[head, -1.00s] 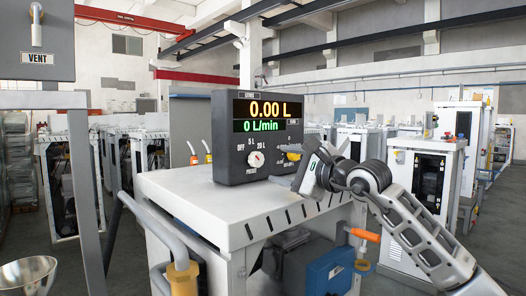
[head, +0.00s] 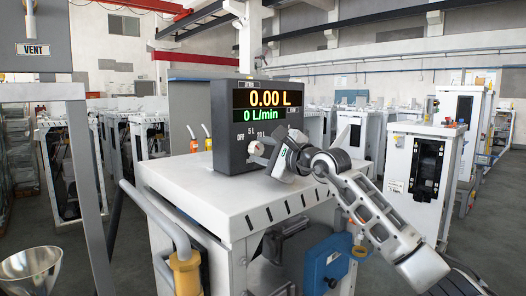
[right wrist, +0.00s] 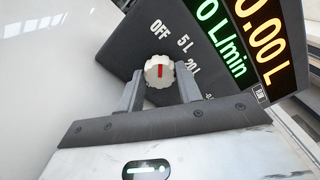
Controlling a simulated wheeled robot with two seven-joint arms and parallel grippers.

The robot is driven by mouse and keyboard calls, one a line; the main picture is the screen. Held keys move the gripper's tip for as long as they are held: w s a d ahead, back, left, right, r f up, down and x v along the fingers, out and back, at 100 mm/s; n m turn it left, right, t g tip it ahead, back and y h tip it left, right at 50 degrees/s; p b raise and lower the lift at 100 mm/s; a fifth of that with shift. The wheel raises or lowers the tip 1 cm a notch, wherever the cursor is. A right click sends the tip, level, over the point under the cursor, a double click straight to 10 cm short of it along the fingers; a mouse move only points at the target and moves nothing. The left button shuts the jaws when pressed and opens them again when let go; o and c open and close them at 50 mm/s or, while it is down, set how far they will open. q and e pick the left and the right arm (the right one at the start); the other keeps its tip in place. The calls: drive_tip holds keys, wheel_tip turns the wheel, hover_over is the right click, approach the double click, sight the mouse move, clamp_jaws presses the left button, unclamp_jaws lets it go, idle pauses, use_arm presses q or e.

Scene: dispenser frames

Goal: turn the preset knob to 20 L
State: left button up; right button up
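The preset knob (right wrist: 159,71) is white and ribbed with a red mark, on the face of the dark dispenser unit (head: 232,150). In the right wrist view the red mark points towards the OFF label (right wrist: 160,28); the 5 L (right wrist: 184,42) and 20 L (right wrist: 193,68) labels lie around to its right. My right gripper (head: 264,152) is at the knob and partly hides it in the head view. In the right wrist view its two fingers (right wrist: 158,86) are apart, one on each side of the knob, with gaps showing. My left gripper is out of view.
The display (head: 268,105) reads 0.00 L and 0 L/min. The unit stands on a light metal cabinet top (head: 200,196). A grey pipe (head: 150,215) runs along the cabinet's left side. A metal bowl (head: 30,268) is at lower left.

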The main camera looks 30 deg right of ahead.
idle(0.3)
drive_tip(key=m+b, duration=0.1)
drive_tip(key=m, duration=0.2)
drive_tip(key=shift+m, duration=0.4)
drive_tip(key=m, duration=0.4)
drive_tip(key=shift+m, duration=0.3)
drive_tip(key=m+p, duration=0.1)
drive_tip(key=m, duration=0.3)
drive_tip(key=m+p, duration=0.1)
drive_tip(key=m, duration=0.2)
drive_tip(key=shift+m, duration=0.3)
use_arm(q)
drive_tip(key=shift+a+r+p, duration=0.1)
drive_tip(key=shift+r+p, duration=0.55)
drive_tip(key=shift+p, duration=0.05)
use_arm(e)
drive_tip(key=shift+m, duration=0.8)
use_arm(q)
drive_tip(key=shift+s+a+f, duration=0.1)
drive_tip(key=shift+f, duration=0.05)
use_arm(e)
drive_tip(key=shift+f+m, duration=0.1)
drive_tip(key=shift+m, duration=0.2)
drive_tip(key=o, duration=1)
drive_tip(key=shift+s, duration=0.1)
